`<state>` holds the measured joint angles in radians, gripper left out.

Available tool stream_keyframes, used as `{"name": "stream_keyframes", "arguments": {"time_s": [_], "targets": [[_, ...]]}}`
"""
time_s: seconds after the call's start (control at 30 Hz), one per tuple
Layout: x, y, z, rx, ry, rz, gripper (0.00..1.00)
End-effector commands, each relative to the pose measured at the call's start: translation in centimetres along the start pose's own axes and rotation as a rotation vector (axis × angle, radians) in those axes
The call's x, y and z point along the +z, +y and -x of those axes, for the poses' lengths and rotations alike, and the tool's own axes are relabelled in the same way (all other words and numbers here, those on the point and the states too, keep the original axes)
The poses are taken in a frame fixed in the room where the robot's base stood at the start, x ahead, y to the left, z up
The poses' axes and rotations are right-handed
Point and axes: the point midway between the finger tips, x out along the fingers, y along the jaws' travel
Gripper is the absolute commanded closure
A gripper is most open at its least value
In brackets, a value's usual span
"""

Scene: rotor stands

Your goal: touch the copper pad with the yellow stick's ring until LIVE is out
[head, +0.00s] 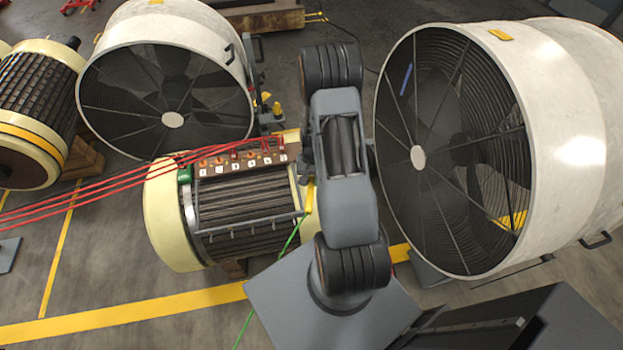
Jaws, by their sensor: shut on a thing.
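A short bright yellow piece (309,196) shows at the left edge of my arm, near the cream end of the middle rotor; it may be part of the yellow stick, but the rest is hidden. A green cable (272,270) runs from near it down to the floor. My gripper is hidden behind my own arm links, and the stick's ring is not visible. The middle rotor (245,215) carries a brown terminal board (235,172) with numbered white tags and small orange spots. I cannot tell which part is the copper pad. No LIVE sign is readable.
A large white fan housing (580,120) stands close right of my arm, another (190,25) behind the middle rotor. Red cables (90,192) run left from the terminal board. Another rotor (35,100) stands at far left. Floor at lower left is clear, with yellow lines (130,313).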

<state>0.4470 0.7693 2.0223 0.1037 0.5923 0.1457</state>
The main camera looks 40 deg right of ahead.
Motion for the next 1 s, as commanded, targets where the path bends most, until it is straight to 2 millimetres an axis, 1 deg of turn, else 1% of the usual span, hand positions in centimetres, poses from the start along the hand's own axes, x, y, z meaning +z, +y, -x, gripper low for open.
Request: {"name": "stream_keyframes", "arguments": {"time_s": [1.0], "targets": [[-0.25, -0.01, -0.91, 0.0, 0.001, 0.0, 1.0]]}}
